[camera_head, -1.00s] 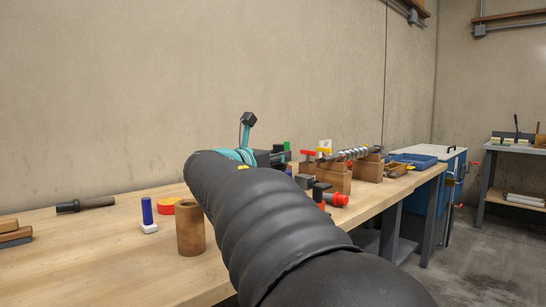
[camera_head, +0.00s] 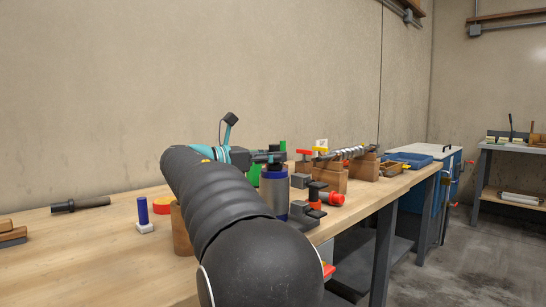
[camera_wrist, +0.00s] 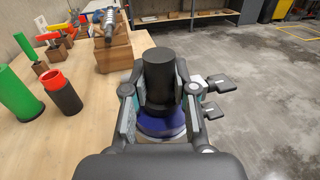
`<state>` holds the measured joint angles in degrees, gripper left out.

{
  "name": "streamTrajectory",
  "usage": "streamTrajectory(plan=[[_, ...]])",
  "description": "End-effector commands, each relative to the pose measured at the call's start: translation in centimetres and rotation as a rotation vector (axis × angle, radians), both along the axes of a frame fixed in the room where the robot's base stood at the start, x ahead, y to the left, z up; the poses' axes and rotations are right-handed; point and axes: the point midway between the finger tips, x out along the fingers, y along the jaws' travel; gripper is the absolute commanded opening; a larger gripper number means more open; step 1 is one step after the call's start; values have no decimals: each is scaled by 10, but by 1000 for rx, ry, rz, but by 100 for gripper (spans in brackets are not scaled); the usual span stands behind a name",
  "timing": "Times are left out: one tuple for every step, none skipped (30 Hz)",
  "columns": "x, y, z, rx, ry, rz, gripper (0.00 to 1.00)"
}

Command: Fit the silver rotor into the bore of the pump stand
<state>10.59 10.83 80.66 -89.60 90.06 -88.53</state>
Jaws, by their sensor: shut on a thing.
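The silver rotor (camera_head: 345,153) is a spiral shaft lying across wooden blocks on the bench; it also shows at the top of the wrist view (camera_wrist: 106,22). My gripper (camera_head: 268,157) is left of it and shut on a black cylindrical top (camera_wrist: 158,75), apart from the rotor. Below that top is a grey cylinder with blue bands (camera_head: 273,187), near the bench's front edge; its blue part (camera_wrist: 161,123) shows between my fingers. My arm hides part of it, and I cannot tell whether it touches the bench. I cannot tell which thing is the pump stand.
A green cylinder (camera_wrist: 18,92) and a black cylinder with a red top (camera_wrist: 62,88) stand left of my gripper in the wrist view. A wooden cup (camera_head: 181,230) is partly behind my arm. A blue tray (camera_head: 409,158) lies at the far end.

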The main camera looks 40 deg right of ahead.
Motion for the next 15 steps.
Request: streamTrajectory(plan=[[2,-1,1,-4,-1,-27,0],[3,-1,1,-4,-1,-51,0],[3,0,1,-3,-2,-85,0],[3,-1,0,-4,-1,-111,0],[3,-1,1,-4,-2,-135,0],[3,-1,0,-4,-1,-169,0],[3,-1,0,-3,-2,-194,0],[3,-1,0,-4,-2,-219,0],[3,-1,0,-4,-2,-251,0],[2,-1,1,-5,-3,-252,31],[1,-1,2,-5,-4,-248,39],[1,-1,1,-4,-3,-248,49],[1,-1,1,-4,-3,-248,56],[1,-1,1,-4,-3,-248,56],[1,-1,1,-3,-2,-248,56]])
